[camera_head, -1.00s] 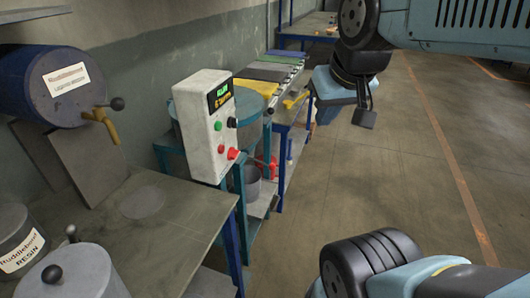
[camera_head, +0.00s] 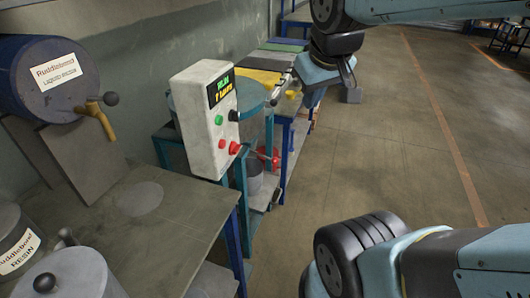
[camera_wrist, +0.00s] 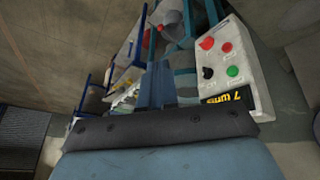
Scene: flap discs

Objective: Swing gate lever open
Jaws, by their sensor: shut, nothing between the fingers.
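A lever with a black ball knob (camera_head: 110,99) stands at the brass-coloured tap (camera_head: 98,117) of the dark blue resin drum (camera_head: 45,85) at the left of the head view. A red part (camera_head: 268,157) with a thin rod shows low behind the control box; I cannot tell which of these is the gate lever. My gripper (camera_head: 276,95) is shut and empty, at the upper middle of the head view, beside the teal round-topped stand (camera_head: 249,94). It is well away from the drum tap.
A white control box (camera_head: 205,125) with a lit display and buttons stands mid-left; it also shows in the wrist view (camera_wrist: 245,65). A grey bench (camera_head: 180,225) lies in front. Blue-framed tables (camera_head: 287,140) stand behind.

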